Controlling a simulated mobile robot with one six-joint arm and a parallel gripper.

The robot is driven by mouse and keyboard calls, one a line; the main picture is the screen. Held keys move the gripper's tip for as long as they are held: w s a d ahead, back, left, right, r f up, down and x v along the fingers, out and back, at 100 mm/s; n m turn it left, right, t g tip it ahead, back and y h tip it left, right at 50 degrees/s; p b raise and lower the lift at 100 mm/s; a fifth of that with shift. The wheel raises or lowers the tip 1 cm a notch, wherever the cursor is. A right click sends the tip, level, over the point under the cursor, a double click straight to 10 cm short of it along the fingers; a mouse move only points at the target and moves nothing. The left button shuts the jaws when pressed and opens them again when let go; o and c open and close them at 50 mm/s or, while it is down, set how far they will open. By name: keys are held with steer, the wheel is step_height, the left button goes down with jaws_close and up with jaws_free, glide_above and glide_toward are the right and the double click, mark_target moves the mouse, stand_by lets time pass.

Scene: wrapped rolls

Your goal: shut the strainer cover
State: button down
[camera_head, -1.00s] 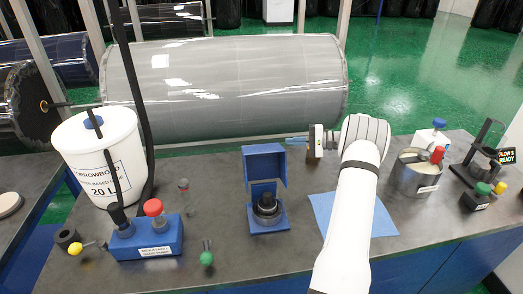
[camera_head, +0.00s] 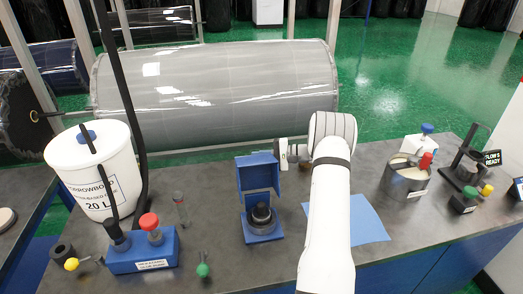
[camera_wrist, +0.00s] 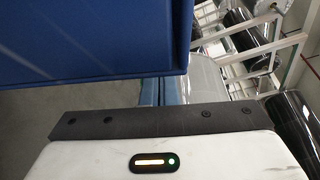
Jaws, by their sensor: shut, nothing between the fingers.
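The blue strainer stands on the grey bench in the head view, with a dark round filter cup (camera_head: 261,214) in its base (camera_head: 264,236). Its blue cover (camera_head: 258,172) is raised upright at the back of the base. My gripper (camera_head: 284,150) is at the cover's upper right edge, and its fingertips are hidden behind the cover. In the wrist view the cover (camera_wrist: 90,40) fills the upper left, very near. The shut fingers (camera_wrist: 160,91) show as narrow blue strips just below its edge. I cannot tell whether they touch it.
A blue sheet (camera_head: 365,222) lies right of the strainer, partly under my arm. A metal pot (camera_head: 405,180) is at right. A large wrapped roll (camera_head: 215,95) lies behind the bench.

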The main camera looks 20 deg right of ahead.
steer(key=shift+s+a, duration=0.15)
steer(key=shift+s, duration=0.15)
steer(key=shift+b, duration=0.3)
